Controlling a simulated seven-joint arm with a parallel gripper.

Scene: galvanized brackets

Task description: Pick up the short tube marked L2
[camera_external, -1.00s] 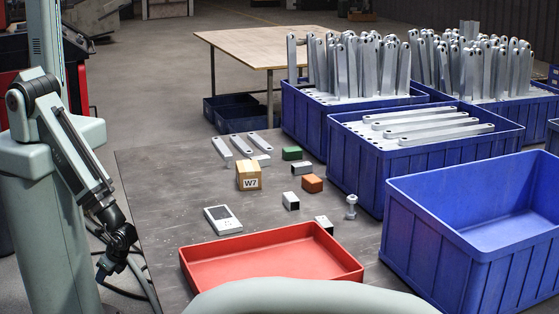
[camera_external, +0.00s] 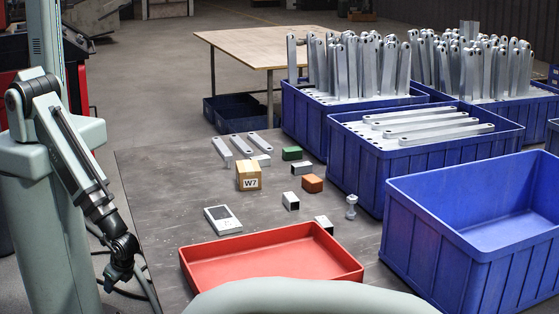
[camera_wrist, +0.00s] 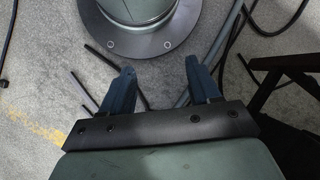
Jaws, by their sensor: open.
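Several short metal tubes lie on the dark table: one (camera_external: 290,201) near the middle, one (camera_external: 324,224) by the red tray's far right corner, and one (camera_external: 301,169) between the green and orange blocks. No L2 mark is readable on any of them. My gripper (camera_external: 120,268) hangs low at the left, off the table's left edge and well away from the tubes. In the wrist view my gripper (camera_wrist: 160,68) has its two blue fingers apart with nothing between them. No tube shows there, only floor and a round base.
A red tray (camera_external: 270,279) stands at the front of the table. A W7 box (camera_external: 248,176), green block (camera_external: 292,153), orange block (camera_external: 312,183), white device (camera_external: 222,219) and bolt (camera_external: 351,206) share the tabletop. Blue crates (camera_external: 470,238) stand at the right. The table's left part is clear.

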